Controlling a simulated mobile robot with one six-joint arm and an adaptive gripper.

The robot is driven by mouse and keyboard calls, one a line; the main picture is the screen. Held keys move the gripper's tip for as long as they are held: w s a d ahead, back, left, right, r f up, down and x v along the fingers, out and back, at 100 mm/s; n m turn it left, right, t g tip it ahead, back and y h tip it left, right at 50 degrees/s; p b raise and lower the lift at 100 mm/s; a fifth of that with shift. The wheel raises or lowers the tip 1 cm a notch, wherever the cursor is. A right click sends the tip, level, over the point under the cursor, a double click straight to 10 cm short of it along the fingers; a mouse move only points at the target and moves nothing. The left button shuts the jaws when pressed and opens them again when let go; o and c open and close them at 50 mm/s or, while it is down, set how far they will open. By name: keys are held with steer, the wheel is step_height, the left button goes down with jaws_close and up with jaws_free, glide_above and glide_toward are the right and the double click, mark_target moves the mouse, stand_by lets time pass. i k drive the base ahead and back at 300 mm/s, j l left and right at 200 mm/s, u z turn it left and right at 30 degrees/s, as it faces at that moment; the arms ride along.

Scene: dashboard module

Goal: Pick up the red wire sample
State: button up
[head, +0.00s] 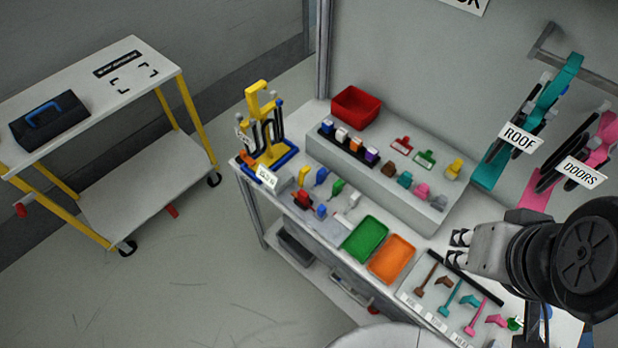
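Two small red pieces could be the red wire sample, and I cannot tell which it is. One is a flat red outlined piece (401,146) on the raised grey shelf, beside a green one of similar shape (425,158). The other is a small red block-like piece (302,199) on the lower bench top, near yellow and blue pieces. My gripper (456,247) is at the right, above the bench, pointing left. Its two fingers are apart with nothing seen between them. It is well away from both red pieces.
A red bin (345,110) stands at the shelf's back. Green (364,238) and orange (391,258) trays lie left of my gripper. A yellow-blue stand (263,105) is at the bench's left end. Roof and door parts hang at right. A cart (150,190) stands left across open floor.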

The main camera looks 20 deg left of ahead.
mark_target(303, 197)
steer(key=i+j, duration=0.1)
steer(key=j, duration=0.8)
steer(key=j+z, duration=0.15)
steer(key=j, duration=0.7)
steer(key=i, duration=0.05)
